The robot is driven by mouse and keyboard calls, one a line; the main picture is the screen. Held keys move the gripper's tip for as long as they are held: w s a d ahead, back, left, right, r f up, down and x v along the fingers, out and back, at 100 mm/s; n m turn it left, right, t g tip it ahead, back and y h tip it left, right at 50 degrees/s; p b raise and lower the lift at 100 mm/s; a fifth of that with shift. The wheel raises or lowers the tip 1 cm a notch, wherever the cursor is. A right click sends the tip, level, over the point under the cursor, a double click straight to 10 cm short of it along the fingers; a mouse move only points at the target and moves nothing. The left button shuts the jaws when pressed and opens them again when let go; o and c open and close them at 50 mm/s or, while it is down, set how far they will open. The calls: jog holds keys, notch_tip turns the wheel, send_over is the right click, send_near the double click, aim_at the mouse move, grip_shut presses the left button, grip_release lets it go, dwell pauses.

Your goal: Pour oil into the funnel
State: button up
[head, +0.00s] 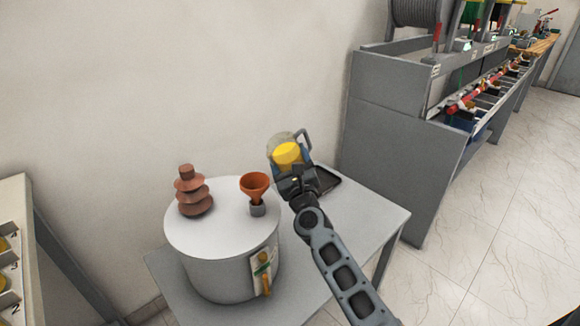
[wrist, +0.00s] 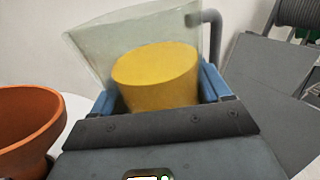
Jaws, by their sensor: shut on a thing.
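An orange-brown funnel (head: 255,186) stands upright in a short grey neck on top of the grey transformer tank (head: 225,268). It also shows at the left edge of the wrist view (wrist: 25,130). My gripper (head: 292,172) is shut on a clear jug (head: 282,143) with a grey handle, to the right of the funnel and raised beside it. The jug holds yellow oil (wrist: 158,78), and its blue-padded fingers show on both sides of the jug in the wrist view. The jug looks slightly tilted; its lower part is hidden by my gripper.
A ribbed brown bushing (head: 192,195) stands on the tank lid left of the funnel. A dark tray (head: 322,181) lies on the grey table (head: 378,212) behind my gripper. A grey workbench (head: 395,130) stands to the right, and a wall is behind.

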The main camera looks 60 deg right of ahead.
aim_at(280, 138)
jog(key=shift+w+a+r+n+t+b, duration=0.1)
jog(key=shift+a+r+n+t+b, duration=0.25)
jog(key=shift+n+b, duration=0.45)
jog(key=shift+w+a+r+n+t+b, duration=0.15)
jog(key=shift+n+t+b, duration=0.35)
jog(key=shift+b, duration=0.5)
jog(key=shift+a+r+n+t+b, duration=0.25)
jog(key=shift+r+n+t+b, duration=0.1)
jog(key=shift+r+n+b, duration=0.45)
jog(key=shift+f, duration=0.1)
jog(key=shift+r+n+t+y+b, duration=0.4)
jog(key=shift+n+b, duration=0.45)
jog(key=shift+b, duration=0.55)
jog(key=shift+r+n+t+y+b, duration=0.2)
jog(key=shift+r+n+t+b, duration=0.25)
jog(key=shift+n+b, duration=0.65)
dwell(2.8)
